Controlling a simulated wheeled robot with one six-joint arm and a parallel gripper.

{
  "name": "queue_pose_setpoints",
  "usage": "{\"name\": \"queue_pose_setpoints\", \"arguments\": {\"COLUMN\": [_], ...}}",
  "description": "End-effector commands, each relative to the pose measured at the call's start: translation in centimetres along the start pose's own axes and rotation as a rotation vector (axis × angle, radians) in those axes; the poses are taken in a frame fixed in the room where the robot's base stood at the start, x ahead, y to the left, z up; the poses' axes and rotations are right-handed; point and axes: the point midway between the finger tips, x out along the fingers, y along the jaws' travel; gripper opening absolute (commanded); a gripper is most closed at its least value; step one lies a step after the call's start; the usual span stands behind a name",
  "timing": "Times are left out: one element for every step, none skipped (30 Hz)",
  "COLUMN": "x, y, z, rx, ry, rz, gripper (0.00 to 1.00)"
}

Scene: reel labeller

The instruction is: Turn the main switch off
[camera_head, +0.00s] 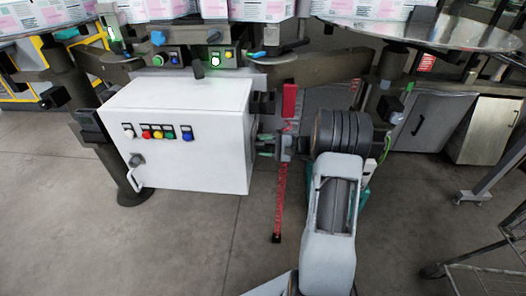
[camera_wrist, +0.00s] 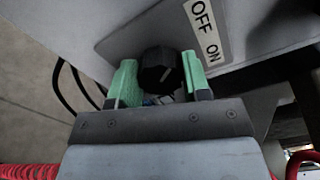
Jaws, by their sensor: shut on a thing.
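The main switch (camera_wrist: 160,68) is a black rotary knob on the side of the white control cabinet (camera_head: 205,165). An OFF/ON label (camera_wrist: 206,31) is beside it in the wrist view. A pale mark shows on the knob, but I cannot tell surely which word it points to. My gripper (camera_wrist: 159,82) has its green fingers on either side of the knob and is shut on it. In the head view my gripper (camera_head: 266,145) is at the cabinet's right side, and the knob is not clearly visible there.
The cabinet front carries several coloured buttons (camera_head: 158,133) and a handle (camera_head: 137,176). Turntables with pink-and-white boxes (camera_head: 262,8) are above. A wire cart (camera_head: 480,262) stands at right; the floor in front is clear.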

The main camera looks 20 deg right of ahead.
Motion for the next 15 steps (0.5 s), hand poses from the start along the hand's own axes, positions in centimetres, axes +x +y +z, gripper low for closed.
{"name": "queue_pose_setpoints", "arguments": {"x": [-0.1,-0.1,-0.1,-0.1,-0.1,-0.1,-0.1,-0.1,-0.1,-0.1,-0.1,-0.1,-0.1,-0.1,-0.1], "y": [0.21,0.19,0.14,0.11,0.09,0.06,0.05,0.03,0.0,-0.02,-0.04,-0.08,-0.1,-0.12,-0.14], "z": [-0.27,-0.26,-0.25,-0.24,-0.23,-0.22,-0.22,-0.21,-0.2,-0.2,-0.19,-0.18,-0.17,-0.17,-0.16], "rx": [-0.031,-0.047,-0.066,-0.08,-0.092,-0.106,-0.117,-0.126,-0.136,-0.143,-0.149,-0.156,-0.16,-0.164,-0.168], "ry": [0.006,0.006,0.006,0.006,0.006,0.006,0.006,0.007,0.007,0.007,0.007,0.007,0.007,0.007,0.007], "rz": [-0.003,-0.003,-0.002,-0.002,-0.002,-0.002,-0.002,-0.003,-0.003,-0.003,-0.003,-0.003,-0.003,-0.003,-0.003], "gripper": [0.2,0.2,0.2,0.2,0.2,0.2,0.2,0.2,0.2,0.2,0.2,0.2,0.2,0.2,0.2]}}
